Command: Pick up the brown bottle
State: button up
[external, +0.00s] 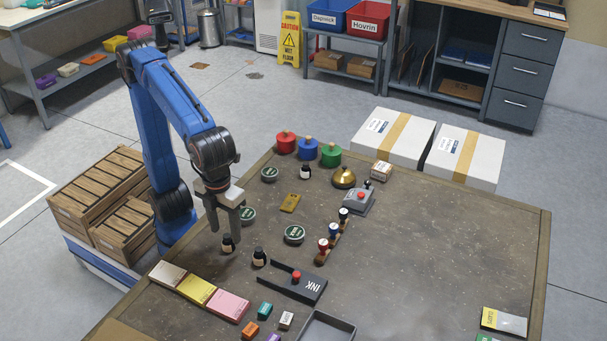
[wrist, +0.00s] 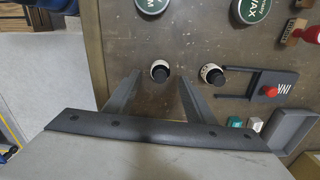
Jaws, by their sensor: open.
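Small dark bottles with black caps and pale labels stand upright on the table; their brown tint is hard to make out. One bottle (external: 228,243) is directly below my gripper (external: 223,226), at the table's left side. In the wrist view this bottle (wrist: 160,72) lies centred between the tips of my open, empty gripper (wrist: 160,82); contact is not visible. A second bottle (external: 259,256) stands just to its right, outside the right finger in the wrist view (wrist: 213,74). A third bottle (external: 305,172) stands farther back.
Round green tins (external: 294,234) and a black INK holder (external: 293,283) lie near the bottles. Stamps (external: 333,232), a bell (external: 344,177) and coloured weights (external: 308,150) are farther off. Pads (external: 198,291) line the front left. The table's right half is mostly clear.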

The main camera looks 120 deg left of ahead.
aim_at(227, 236)
jog(key=shift+f, duration=1.95)
jog(key=shift+c, duration=0.3)
jog(key=c, duration=1.1)
jog(key=shift+r, duration=0.15)
